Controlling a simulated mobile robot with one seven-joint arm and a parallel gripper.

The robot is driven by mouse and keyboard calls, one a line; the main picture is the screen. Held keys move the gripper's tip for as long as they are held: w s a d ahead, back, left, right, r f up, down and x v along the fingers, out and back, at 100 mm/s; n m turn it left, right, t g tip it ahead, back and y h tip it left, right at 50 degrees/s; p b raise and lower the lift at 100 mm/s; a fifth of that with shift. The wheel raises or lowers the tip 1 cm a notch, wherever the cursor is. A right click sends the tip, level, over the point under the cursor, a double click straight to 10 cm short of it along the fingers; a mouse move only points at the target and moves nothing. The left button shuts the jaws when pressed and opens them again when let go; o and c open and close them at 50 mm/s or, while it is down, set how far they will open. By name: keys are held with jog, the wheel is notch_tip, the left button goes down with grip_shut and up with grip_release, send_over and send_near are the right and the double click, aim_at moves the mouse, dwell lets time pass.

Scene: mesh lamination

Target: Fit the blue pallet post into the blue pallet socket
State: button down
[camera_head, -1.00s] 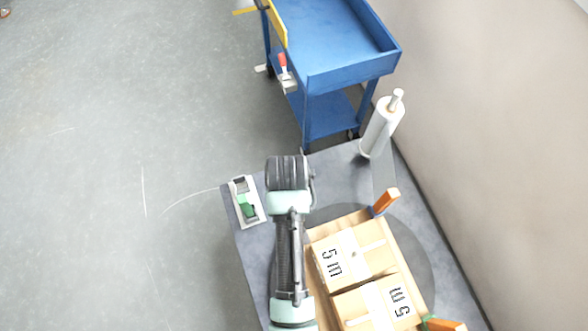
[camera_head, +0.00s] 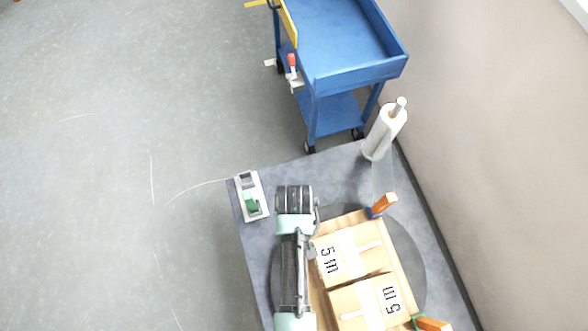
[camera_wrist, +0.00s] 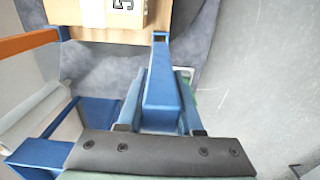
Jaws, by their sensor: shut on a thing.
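In the wrist view a long blue post (camera_wrist: 163,92) is held between the two jaws of my gripper (camera_wrist: 160,112), which are shut on it. The post points away from the camera, toward a corner of the wooden pallet (camera_wrist: 105,36). A small blue square piece (camera_wrist: 160,35), seemingly the blue socket, shows at that corner by the post's far end. I cannot tell whether the post touches it or is in it. In the head view the pallet (camera_head: 349,219) lies on the grey table; my arm hides the gripper and post.
Two cartons (camera_head: 347,250) marked "5 m" sit on the pallet. Orange posts stand at the far right corner (camera_head: 384,204) and near right (camera_head: 432,325). A white film roll (camera_head: 386,130), a white holder with a green piece (camera_head: 251,198) and a blue cart (camera_head: 350,75) are nearby.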

jog(key=shift+f+b, duration=1.75)
jog(key=shift+f, duration=0.95)
jog(key=shift+p, duration=0.7)
jog(key=shift+f+b, duration=2)
jog(key=shift+f, duration=0.55)
jog(key=shift+c, duration=2.4)
grip_release()
notch_tip(320, 180, up, 13)
jog(key=p, duration=0.1)
jog(key=shift+p, duration=0.3)
